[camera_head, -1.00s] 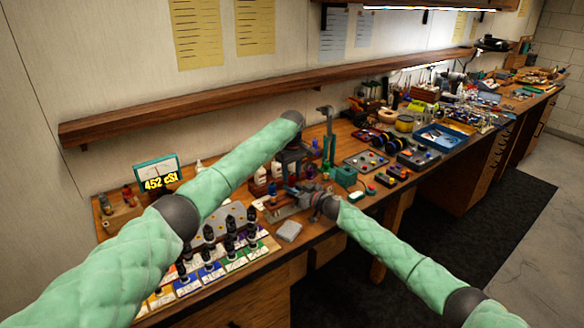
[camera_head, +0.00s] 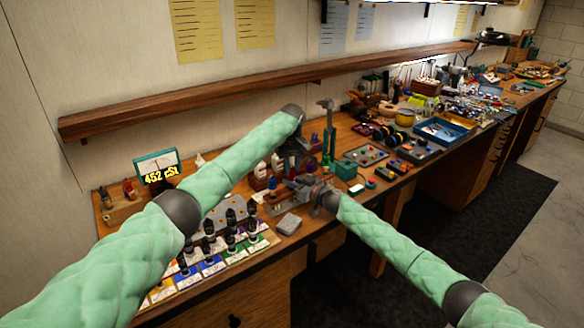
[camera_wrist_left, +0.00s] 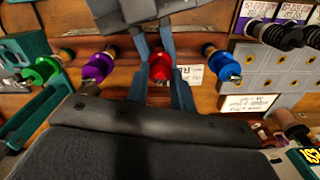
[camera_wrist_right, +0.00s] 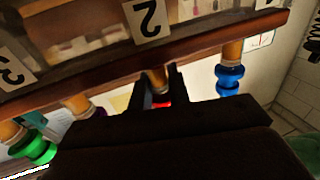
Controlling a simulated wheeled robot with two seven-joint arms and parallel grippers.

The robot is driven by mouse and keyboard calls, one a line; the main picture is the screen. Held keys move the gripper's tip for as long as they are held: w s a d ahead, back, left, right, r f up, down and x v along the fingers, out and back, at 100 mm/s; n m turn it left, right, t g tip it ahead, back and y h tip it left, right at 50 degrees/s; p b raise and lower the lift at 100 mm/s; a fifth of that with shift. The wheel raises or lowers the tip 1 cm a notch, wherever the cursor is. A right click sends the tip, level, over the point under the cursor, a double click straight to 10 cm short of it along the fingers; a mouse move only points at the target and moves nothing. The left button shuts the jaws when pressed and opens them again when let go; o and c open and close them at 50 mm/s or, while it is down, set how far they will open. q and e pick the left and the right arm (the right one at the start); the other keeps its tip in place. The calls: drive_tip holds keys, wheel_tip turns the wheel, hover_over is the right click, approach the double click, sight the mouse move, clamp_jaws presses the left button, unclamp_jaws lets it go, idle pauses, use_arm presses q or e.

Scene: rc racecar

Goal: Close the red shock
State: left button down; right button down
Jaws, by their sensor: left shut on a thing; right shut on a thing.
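The red shock has a red cap (camera_wrist_left: 160,67) that stands between the two fingers of my left gripper (camera_wrist_left: 162,80), which is shut on it. In the right wrist view a little red of the shock (camera_wrist_right: 161,103) shows between the dark fingers of my right gripper (camera_wrist_right: 158,88), with a tan body (camera_wrist_right: 158,77) above it. The right gripper is shut on the shock from the rack side. Its exact contact is mostly hidden. In the head view the left gripper (camera_head: 296,160) is above the right gripper (camera_head: 308,190), and the shock itself is hidden there.
A blue shock (camera_wrist_left: 222,64) stands on one side of the red one, and purple (camera_wrist_left: 97,67) and green (camera_wrist_left: 42,71) shocks on the other. A wooden rack with number labels (camera_wrist_right: 149,20) holds them. A grey block (camera_head: 289,224) lies near the bench's front edge.

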use_arm(q)
drive_tip(key=m, duration=1.6)
drive_tip(key=c, duration=1.2)
unclamp_jaws()
drive_tip(key=shift+r, duration=2.25)
